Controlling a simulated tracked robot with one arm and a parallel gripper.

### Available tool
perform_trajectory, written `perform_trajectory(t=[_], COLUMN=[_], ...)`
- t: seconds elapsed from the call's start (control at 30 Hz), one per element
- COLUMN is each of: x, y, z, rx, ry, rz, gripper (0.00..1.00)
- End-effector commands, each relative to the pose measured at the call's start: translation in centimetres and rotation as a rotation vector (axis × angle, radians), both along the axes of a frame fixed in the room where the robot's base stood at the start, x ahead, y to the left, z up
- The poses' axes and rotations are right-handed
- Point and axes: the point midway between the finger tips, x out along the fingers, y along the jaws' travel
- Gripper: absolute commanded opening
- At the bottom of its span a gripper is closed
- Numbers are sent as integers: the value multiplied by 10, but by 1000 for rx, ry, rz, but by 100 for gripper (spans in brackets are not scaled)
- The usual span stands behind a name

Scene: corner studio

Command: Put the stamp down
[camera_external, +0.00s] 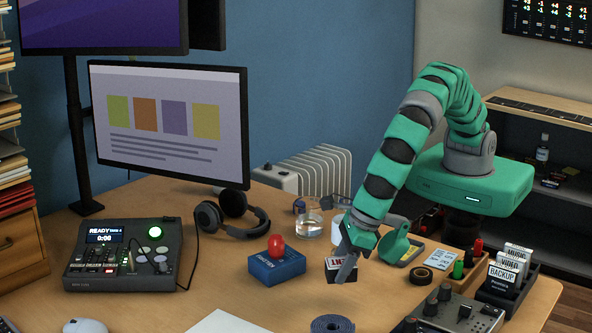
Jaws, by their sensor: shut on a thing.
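My gripper (347,266) reaches down over the front middle of the wooden desk. It is shut on the stamp (340,272), a small block with a white face with dark lettering and a dark lower part. The gripper finger covers part of the stamp. I cannot tell whether the stamp touches the desk or hangs just above it.
A blue box with a red button (277,263) stands left of the stamp. A glass of water (308,224) is behind. A tape roll (421,275) and control box (455,312) are to the right. A dark coil (332,324) and white paper (226,322) lie in front.

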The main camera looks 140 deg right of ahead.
Motion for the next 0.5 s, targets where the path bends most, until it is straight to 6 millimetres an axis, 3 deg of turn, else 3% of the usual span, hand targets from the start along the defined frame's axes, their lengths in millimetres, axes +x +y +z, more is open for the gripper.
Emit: perform_trajectory(t=[0.5], x=[1], y=[-1], z=[-55], rx=[1], ry=[-4], rz=[-2], gripper=[16])
